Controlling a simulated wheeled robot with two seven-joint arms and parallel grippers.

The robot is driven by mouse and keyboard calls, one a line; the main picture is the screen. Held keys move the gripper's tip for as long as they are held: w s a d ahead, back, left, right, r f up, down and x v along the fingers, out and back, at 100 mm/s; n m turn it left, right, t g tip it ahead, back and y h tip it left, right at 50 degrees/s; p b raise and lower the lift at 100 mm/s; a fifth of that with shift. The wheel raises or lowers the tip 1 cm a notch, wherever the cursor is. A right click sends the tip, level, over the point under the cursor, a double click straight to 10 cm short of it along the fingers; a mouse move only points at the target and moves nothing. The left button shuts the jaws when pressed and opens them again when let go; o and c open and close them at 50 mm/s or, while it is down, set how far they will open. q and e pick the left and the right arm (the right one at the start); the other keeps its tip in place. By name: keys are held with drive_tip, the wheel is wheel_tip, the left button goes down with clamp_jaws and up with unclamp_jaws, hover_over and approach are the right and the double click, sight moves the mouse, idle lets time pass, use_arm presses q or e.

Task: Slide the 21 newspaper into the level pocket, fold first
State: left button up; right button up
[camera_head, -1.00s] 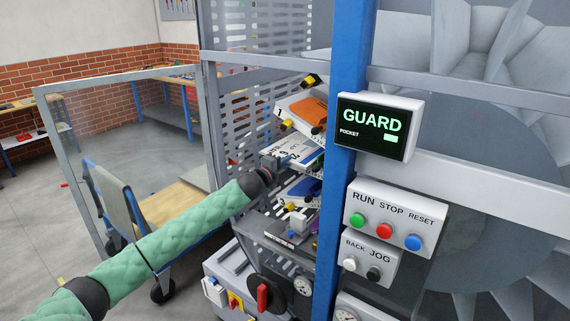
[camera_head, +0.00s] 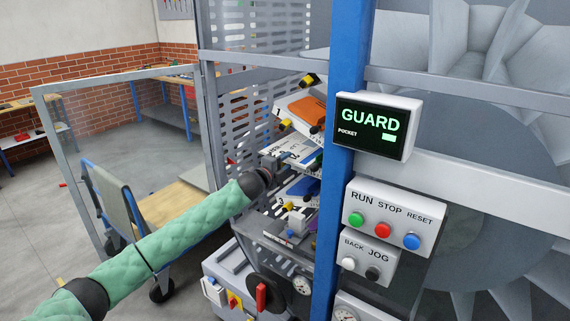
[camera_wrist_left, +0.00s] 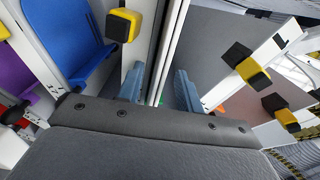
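A white newspaper with dark print and a blue part (camera_head: 302,149) lies in a pocket of the stacker wheel, in front of my left gripper; I cannot read its number surely. My left gripper (camera_head: 279,160) reaches in from the left at this pocket. In the left wrist view its two blue-grey fingers (camera_wrist_left: 160,87) stand apart on either side of thin pale edges (camera_wrist_left: 157,62), with gaps visible beside them. How far the paper sits in the pocket is hidden. My right gripper is out of view.
An orange paper (camera_head: 310,107) sits in the pocket above and a blue one (camera_head: 303,187) below. Yellow-black clips (camera_wrist_left: 121,24) stick out close to the fingers. A blue post (camera_head: 345,110) and GUARD display (camera_head: 376,127) stand right. An open guard door (camera_head: 60,150) and cart (camera_head: 165,200) are left.

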use_arm(q)
drive_tip(key=shift+s+a, duration=0.1)
idle(0.3)
